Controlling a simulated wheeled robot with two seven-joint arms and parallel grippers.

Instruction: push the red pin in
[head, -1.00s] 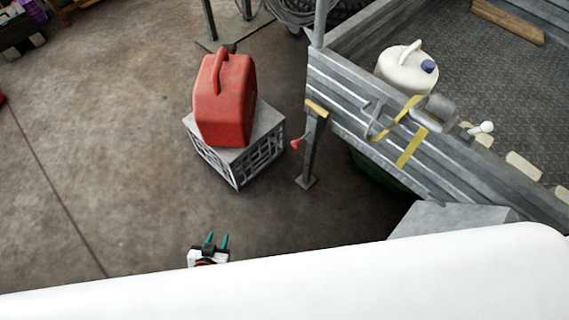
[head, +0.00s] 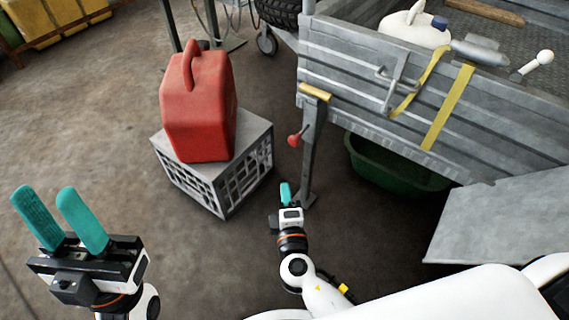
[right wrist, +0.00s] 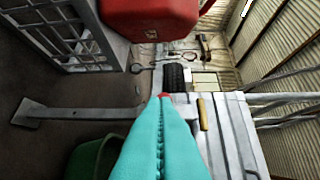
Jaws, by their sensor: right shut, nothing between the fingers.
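The red pin (head: 296,139) has a round red knob and sticks out to the left from the upright grey post (head: 311,150) beside the trailer. My right gripper (head: 286,190) is shut and empty, below the pin and close to the post, with a visible gap to the knob in the head view. In the right wrist view the shut teal fingers (right wrist: 162,105) point forward, and a bit of the red pin (right wrist: 165,95) shows just past their tips. I cannot tell there whether they touch. My left gripper (head: 48,195) is open and empty at the lower left.
A red fuel can (head: 198,110) stands on a grey crate (head: 215,190) left of the post. The trailer's side wall (head: 440,110) is to the right, with a green tub (head: 395,165) beneath. Floor between crate and post is clear.

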